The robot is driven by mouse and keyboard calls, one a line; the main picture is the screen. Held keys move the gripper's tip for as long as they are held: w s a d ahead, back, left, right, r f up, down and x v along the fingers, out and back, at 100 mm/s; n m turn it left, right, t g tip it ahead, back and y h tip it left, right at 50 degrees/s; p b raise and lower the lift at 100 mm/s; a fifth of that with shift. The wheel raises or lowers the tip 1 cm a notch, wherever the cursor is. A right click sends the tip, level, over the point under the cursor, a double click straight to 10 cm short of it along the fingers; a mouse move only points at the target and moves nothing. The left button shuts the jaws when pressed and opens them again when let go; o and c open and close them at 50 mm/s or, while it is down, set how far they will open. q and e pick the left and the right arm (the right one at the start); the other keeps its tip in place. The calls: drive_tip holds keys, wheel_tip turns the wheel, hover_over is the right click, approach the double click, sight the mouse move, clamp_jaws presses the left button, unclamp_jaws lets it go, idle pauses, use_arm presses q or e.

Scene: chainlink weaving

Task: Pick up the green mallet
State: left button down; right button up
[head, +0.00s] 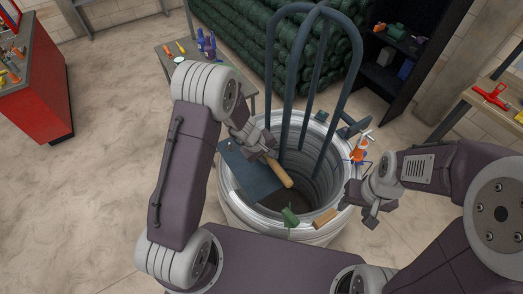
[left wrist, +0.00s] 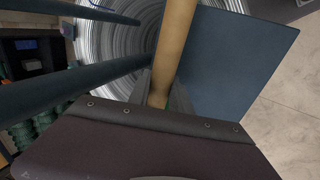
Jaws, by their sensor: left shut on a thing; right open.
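My left gripper (head: 262,150) is shut on a light wooden handle (head: 280,174), held above the wire coil's opening. In the left wrist view the handle (left wrist: 175,45) runs away from the jaws, with a greenish tint where it meets them. Its gripped end is mostly hidden. A small green piece (head: 290,216) sits at the coil's front rim, with a short wooden piece (head: 325,218) to its right. I cannot tell whether these two are joined, or which thing is the green mallet's head. My right gripper (head: 373,207) is open and empty, right of the coil.
The silver wire coil (head: 240,212) has tall dark bars (head: 270,75) rising from it and a blue-grey plate (head: 250,174) beside the held handle. An orange-and-white tool (head: 359,152) is at the right rim. A small table (head: 170,62) stands behind. Floor at left is clear.

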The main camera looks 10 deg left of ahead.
idle(0.8)
use_arm(q)
drive_tip(key=shift+a+r, duration=0.15)
drive_tip(key=shift+r, duration=0.1)
wheel_tip(320, 180, up, 7)
drive_tip(key=p, duration=0.3)
drive_tip(key=shift+s+r, duration=0.1)
drive_tip(key=s+a+b, duration=0.9)
drive_tip(key=s+a, duration=0.5)
drive_tip(key=shift+f, duration=0.35)
drive_tip(key=c, duration=1.8)
unclamp_jaws()
drive_tip(key=shift+d, duration=0.1)
clamp_jaws()
